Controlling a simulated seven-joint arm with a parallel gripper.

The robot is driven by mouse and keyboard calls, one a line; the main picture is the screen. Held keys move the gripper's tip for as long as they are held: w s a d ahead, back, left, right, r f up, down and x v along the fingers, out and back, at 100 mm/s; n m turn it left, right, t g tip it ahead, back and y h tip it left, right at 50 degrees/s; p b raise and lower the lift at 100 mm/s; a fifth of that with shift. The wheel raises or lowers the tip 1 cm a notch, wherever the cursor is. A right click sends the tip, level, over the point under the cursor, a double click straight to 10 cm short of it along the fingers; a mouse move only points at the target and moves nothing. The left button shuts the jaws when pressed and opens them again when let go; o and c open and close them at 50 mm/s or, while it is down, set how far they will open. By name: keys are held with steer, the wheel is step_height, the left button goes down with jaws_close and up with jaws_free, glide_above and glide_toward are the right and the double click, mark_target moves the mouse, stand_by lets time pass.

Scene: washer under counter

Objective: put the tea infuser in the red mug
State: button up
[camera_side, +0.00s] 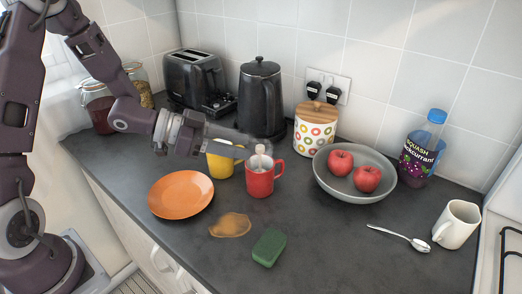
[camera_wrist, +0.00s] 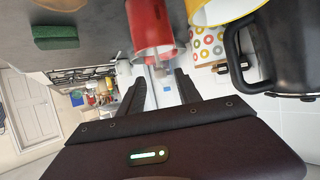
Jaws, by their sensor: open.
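The red mug (camera_side: 260,183) stands upright on the counter. In the wrist view, the red mug (camera_wrist: 150,25) shows its rim facing me. A pale grey piece that looks like the tea infuser (camera_side: 259,160) stands in the red mug, with its upper end above the rim. It also shows in the wrist view as the grey infuser (camera_wrist: 160,69) sticking out of the mug mouth. The infuser's lower part is hidden inside the mug. My gripper (camera_side: 248,142) is open just above the red mug. In the wrist view its fingertips (camera_wrist: 161,80) are apart, either side of the infuser's end; I cannot tell whether they touch it.
A yellow mug (camera_side: 221,163) stands close behind-left of the red mug. An orange plate (camera_side: 180,194), brown spill (camera_side: 231,225), green sponge (camera_side: 269,247) and grey bowl (camera_side: 340,190) with apples surround it. The kettle (camera_side: 260,98) and spotted canister (camera_side: 315,132) stand behind.

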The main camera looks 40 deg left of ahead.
steer(key=s+a+r+n+y, duration=0.5)
steer(key=a+r+y, duration=0.4)
steer(key=a+y, duration=0.15)
steer(key=s+d+n+g, duration=0.2)
steer(key=s+d, duration=0.2)
steer(key=s, duration=0.6)
steer(key=s+d+r+n+g, duration=0.1)
steer(key=s+d, duration=0.3)
steer(key=s, duration=0.7)
steer(key=shift+s+r+n+g+h, duration=0.2)
steer(key=shift+n+g+h, duration=0.25)
steer(key=shift+n+g, duration=0.05)
